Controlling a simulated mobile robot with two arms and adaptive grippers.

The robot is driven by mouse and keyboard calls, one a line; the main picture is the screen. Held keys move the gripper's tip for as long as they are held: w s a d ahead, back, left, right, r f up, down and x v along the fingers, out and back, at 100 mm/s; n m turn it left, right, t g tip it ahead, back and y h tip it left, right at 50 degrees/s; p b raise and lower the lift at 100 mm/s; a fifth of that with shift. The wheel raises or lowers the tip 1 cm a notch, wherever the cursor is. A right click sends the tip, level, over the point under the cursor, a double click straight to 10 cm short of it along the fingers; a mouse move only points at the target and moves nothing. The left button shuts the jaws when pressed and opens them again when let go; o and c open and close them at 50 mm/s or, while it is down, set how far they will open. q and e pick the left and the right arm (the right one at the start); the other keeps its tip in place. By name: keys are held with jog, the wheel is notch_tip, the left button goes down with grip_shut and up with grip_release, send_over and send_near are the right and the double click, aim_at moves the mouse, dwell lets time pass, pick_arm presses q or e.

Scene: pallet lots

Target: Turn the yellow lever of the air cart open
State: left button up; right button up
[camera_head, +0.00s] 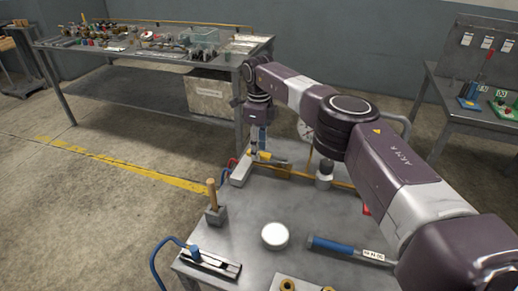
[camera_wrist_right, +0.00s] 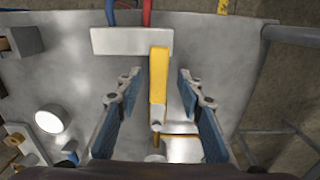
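The yellow lever (camera_wrist_right: 158,72) runs from a pale grey block (camera_wrist_right: 132,41) with a blue and a red hose behind it. In the head view the lever (camera_head: 265,156) shows small beside the block (camera_head: 240,173), at the far end of the metal cart top (camera_head: 318,214). My right gripper (camera_wrist_right: 158,90) is open, with its blue-padded fingers on either side of the lever and a visible gap on both sides. In the head view the right gripper (camera_head: 258,145) points down over the lever and partly hides it. My left gripper is not in view.
On the cart's near part are a white round piece (camera_head: 275,235), a wooden handle in a grey block (camera_head: 212,200), a blue-handled tool (camera_head: 340,246) and a black-and-silver rail (camera_head: 212,262). A loaded workbench (camera_head: 150,48) stands behind; another bench (camera_head: 470,100) stands right.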

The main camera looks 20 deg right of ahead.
notch_tip(320, 180, up, 12)
jog(key=shift+f, duration=0.2)
dwell(0.4)
